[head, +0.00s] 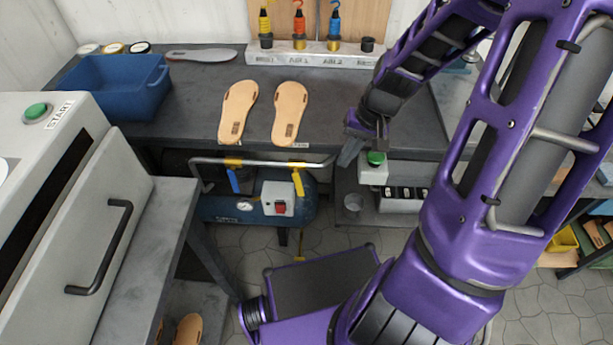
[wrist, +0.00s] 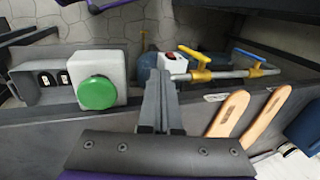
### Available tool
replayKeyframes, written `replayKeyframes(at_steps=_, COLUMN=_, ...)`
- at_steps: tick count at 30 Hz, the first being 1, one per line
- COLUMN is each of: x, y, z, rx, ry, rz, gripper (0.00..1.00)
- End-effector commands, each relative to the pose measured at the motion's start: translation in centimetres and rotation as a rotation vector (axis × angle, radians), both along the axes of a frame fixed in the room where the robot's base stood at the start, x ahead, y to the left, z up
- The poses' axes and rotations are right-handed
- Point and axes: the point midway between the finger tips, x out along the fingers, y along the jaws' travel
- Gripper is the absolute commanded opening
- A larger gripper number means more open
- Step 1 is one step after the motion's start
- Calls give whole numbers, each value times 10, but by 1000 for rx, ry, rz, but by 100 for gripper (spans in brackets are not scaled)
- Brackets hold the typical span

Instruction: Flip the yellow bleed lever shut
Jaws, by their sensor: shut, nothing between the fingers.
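The yellow bleed lever (head: 298,185) hangs down from its brass valve on a grey pipe under the bench edge, standing across the pipe. In the wrist view the yellow lever (wrist: 190,53) is just right of and beyond my fingers. A blue lever (head: 233,180) is on the same pipe, further left in the head view; it also shows in the wrist view (wrist: 249,54). My gripper (head: 350,152) is shut and empty, at the bench's front edge, right of the yellow lever and apart from it. Its closed fingers (wrist: 158,103) point toward the compressor area.
A blue compressor (head: 219,208) with a red-switch box (head: 278,198) sits below the pipe. A green button box (head: 372,171) stands close right of my gripper. Two tan soles (head: 238,108) lie on the bench (head: 190,92). A grey machine (head: 75,200) stands at left.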

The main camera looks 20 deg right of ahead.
Motion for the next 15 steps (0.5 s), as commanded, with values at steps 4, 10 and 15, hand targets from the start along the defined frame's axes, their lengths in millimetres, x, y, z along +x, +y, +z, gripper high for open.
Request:
replayKeyframes(at_steps=4, x=-6, y=2, z=-7, rx=27, ry=3, rz=10, gripper=0)
replayKeyframes(at_steps=10, x=-5, y=8, z=-25, rx=33, ry=4, rz=15, gripper=0)
replayKeyframes(at_steps=15, x=-2, y=18, z=-58, rx=33, ry=5, rz=15, gripper=0)
